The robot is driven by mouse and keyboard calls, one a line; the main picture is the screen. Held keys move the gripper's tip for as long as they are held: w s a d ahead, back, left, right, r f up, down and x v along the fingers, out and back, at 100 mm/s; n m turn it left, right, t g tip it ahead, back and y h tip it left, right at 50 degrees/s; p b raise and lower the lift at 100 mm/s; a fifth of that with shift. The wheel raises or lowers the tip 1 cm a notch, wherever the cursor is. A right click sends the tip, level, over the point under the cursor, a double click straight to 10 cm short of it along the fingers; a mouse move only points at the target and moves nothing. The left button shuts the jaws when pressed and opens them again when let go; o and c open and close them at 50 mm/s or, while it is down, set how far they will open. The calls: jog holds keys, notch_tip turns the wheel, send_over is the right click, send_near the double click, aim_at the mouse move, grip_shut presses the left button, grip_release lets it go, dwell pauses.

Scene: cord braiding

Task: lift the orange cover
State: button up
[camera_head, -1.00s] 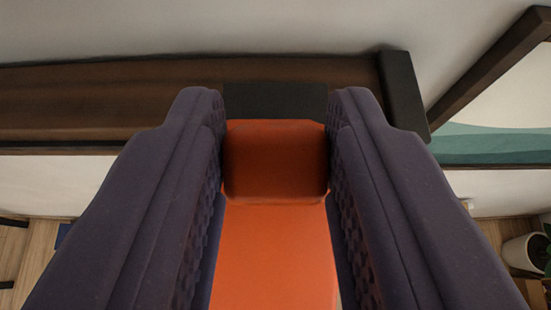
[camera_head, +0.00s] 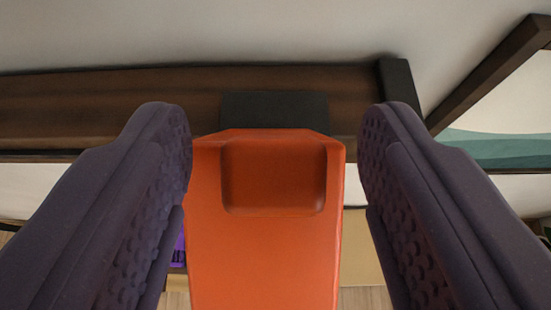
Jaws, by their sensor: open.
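The orange cover (camera_head: 265,250) lies in the middle of the view, with a recessed rectangular hollow (camera_head: 274,178) near its far end. My gripper (camera_head: 275,140) is open, with one dark, textured finger on each side of the cover. The cover's near end runs out of the bottom of the picture.
A black block (camera_head: 274,109) sits just beyond the cover's far end, against a brown wooden beam (camera_head: 100,105). A black end piece (camera_head: 398,82) stands at the beam's right. A framed picture (camera_head: 500,135) is at the right. A small purple thing (camera_head: 179,249) shows beside the left finger.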

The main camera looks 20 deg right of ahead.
jog(key=b+v, duration=0.1)
jog(key=v, duration=0.6)
jog(key=shift+s+a, duration=0.1)
jog(key=shift+s, duration=0.05)
